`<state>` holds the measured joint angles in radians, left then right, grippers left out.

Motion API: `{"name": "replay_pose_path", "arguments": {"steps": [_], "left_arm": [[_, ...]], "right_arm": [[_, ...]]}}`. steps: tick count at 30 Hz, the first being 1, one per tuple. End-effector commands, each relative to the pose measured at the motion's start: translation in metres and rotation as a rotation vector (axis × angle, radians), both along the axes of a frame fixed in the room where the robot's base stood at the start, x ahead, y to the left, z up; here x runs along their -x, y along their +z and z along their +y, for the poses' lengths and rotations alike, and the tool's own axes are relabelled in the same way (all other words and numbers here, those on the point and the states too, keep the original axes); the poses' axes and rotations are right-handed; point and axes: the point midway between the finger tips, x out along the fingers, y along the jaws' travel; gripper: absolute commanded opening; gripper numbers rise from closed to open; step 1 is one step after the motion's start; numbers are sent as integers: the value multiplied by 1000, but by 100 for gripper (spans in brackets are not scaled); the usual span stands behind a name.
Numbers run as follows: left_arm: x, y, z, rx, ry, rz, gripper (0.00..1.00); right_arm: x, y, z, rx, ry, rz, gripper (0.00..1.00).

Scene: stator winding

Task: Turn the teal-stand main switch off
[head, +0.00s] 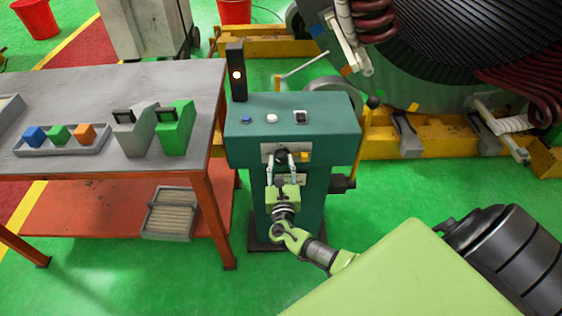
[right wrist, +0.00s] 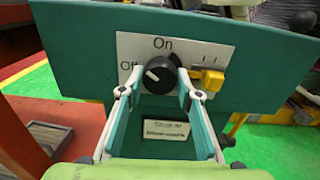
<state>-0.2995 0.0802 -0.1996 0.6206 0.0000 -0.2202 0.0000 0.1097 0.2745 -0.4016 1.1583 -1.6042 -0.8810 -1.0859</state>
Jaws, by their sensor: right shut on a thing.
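The teal stand (head: 335,112) stands at the centre of the head view, with a white switch plate (head: 265,149) on its front face. In the right wrist view the black round main switch knob (right wrist: 158,78) sits on that plate, with "On" printed above and "Off" at its left. The knob's white mark slants up and left, toward the "Off" side. My right gripper (head: 281,158) is at the plate, its fingers shut on the knob from both sides. It also shows in the right wrist view (right wrist: 159,70). My left gripper is in neither view.
A yellow square switch (right wrist: 212,80) is close right of the knob. Blue, white and black controls (head: 272,118) are on the stand's top, beside a dark post with a lit lamp (head: 237,75). A grey workbench (head: 70,90) stands close at left. A large stator (head: 480,60) is behind right.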

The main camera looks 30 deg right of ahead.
Motion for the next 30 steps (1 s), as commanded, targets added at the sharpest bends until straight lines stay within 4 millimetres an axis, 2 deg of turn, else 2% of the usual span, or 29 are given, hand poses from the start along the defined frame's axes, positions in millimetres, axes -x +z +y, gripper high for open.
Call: {"name": "replay_pose_path", "arguments": {"steps": [15, 30], "left_arm": [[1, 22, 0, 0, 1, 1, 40], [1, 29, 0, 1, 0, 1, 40]], "right_arm": [[0, 2, -1, 383, 0, 236, 10], [0, 0, 0, 545, -1, 334, 10]]}}
